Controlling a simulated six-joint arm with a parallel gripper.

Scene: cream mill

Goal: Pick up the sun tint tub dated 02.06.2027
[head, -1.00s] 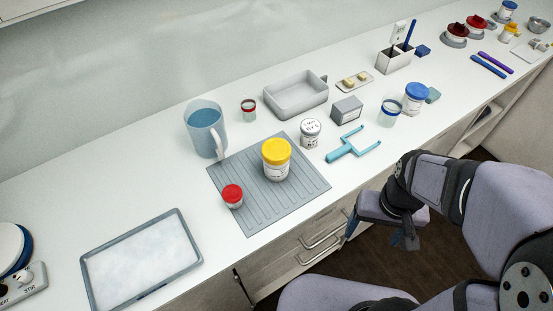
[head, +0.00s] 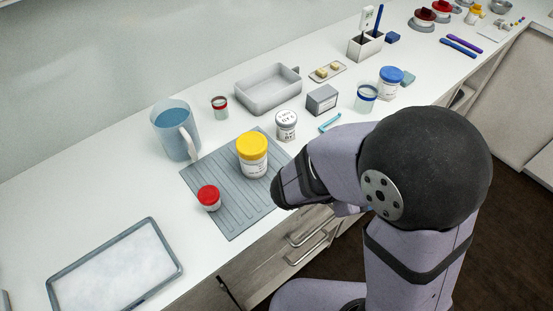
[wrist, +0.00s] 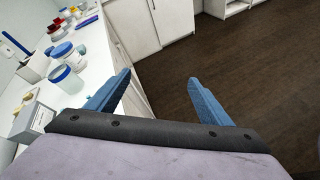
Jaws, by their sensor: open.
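A tub with a yellow lid and white label (head: 253,156) stands upright on the grey ribbed mat (head: 222,218) in the head view. A smaller red-lidded tub (head: 209,198) stands on the mat to its left. In the head view, my arm hides the gripper, right of the mat.
A blue jug (head: 174,132), a grey bin (head: 266,91), a small red-rimmed jar (head: 219,106) and a grey box (head: 321,100) stand behind the mat. Blue-lidded tub (head: 390,83) is at right. My arm partly covers a light-blue tool (head: 330,123). A shallow tray (head: 118,267) lies front left.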

